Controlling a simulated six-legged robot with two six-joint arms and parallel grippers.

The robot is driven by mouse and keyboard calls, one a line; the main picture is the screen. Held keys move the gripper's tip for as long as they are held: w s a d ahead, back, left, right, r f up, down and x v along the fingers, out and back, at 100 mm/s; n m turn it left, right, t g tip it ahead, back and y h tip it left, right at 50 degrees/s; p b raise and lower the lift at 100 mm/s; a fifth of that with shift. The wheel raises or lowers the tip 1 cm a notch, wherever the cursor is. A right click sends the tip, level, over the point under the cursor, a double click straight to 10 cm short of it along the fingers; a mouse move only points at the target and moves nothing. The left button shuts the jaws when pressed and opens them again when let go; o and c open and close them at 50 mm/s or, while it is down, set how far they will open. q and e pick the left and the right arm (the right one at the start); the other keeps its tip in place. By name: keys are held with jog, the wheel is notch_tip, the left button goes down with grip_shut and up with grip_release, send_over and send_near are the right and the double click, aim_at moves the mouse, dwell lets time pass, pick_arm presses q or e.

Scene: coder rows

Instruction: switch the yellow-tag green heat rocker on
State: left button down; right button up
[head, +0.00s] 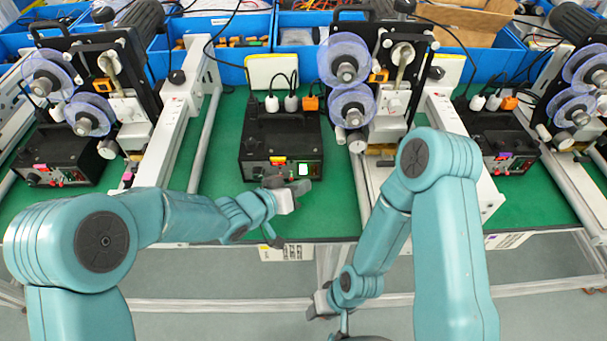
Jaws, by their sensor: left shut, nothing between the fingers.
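The black control box (281,135) with a yellow tag (278,158) stands in the middle of the green bench. My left gripper (273,182) is shut and empty, right in front of the box's lower front, below the yellow tag. Whether the gripper touches the box I cannot tell. My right gripper (322,303) hangs low, in front of the bench edge; its jaws are too small to read.
A box with a pink tag (40,167) stands at the left, and one with a purple tag (503,155) at the right. Machines with clear reels (343,60) stand beside the boxes. Blue bins (215,30) line the back. Green bench (220,190) is bare left of the middle box.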

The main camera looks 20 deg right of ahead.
pick_arm(q)
jog(key=shift+s+a+r+b, duration=0.1)
jog(key=shift+s+a+b, duration=0.2)
jog(key=shift+s, duration=0.45)
jog(key=shift+s+a+r+b, duration=0.1)
jog(key=shift+s+b, duration=0.25)
jog(key=shift+s, duration=0.35)
jog(key=shift+s+a+r, duration=0.15)
jog(key=shift+s, duration=0.35)
jog(key=shift+s+a+r, duration=0.1)
jog(key=shift+s+a, duration=0.05)
jog(key=shift+s, duration=0.3)
